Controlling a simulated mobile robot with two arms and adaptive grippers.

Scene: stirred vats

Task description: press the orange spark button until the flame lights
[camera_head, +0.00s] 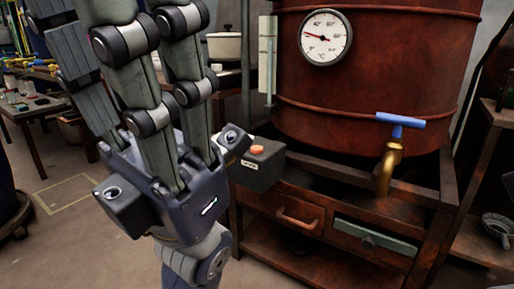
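The orange spark button (257,149) sits on top of a dark box (262,170) with a small white label, at the left front corner of the vat's stand. One gripper (125,30), which I take as my left, fills the left part of the view. Its long fingers point up, extended and apart, with nothing seen between them; some tips are cut off by the top edge. Its palm is left of the box and hides part of its left side in the picture. I cannot tell how far apart they are in depth. No flame is visible. My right gripper is out of view.
A rusty vat (390,75) with a dial thermometer (325,37) and a blue-handled brass tap (390,160) stands on a wooden stand (330,270) with drawers. A white pot (225,47) is behind. A side table (40,108) holds small items. Open floor lies at left.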

